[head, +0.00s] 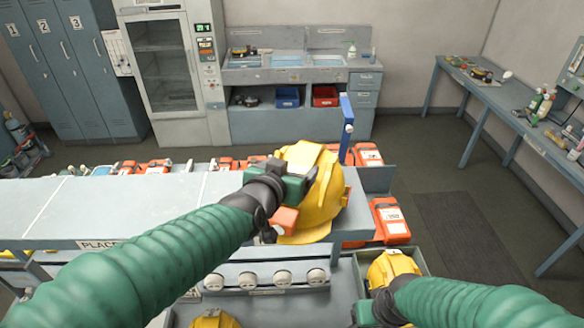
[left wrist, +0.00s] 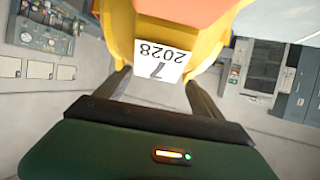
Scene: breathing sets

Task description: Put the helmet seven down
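A yellow helmet (head: 325,198) is at the right end of the grey bench (head: 130,205), tilted, with an orange part beneath it. In the left wrist view the helmet (left wrist: 205,45) carries a white label reading 7 and 2028, upside down. My left gripper (head: 300,187) is at the helmet's near left side. In the left wrist view its fingers (left wrist: 158,92) reach the helmet from both sides and appear closed on it. Whether the helmet touches the bench is hidden. My right gripper (head: 368,308) is low, beside another yellow helmet (head: 392,268); its fingers are mostly hidden.
The second helmet sits in a grey-green tray (head: 424,262). A third yellow helmet (head: 215,320) shows at the bottom edge. Orange cases (head: 390,220) stand beyond and right of the bench. A blue upright piece (head: 346,125) rises behind the held helmet. The bench top's left part is bare.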

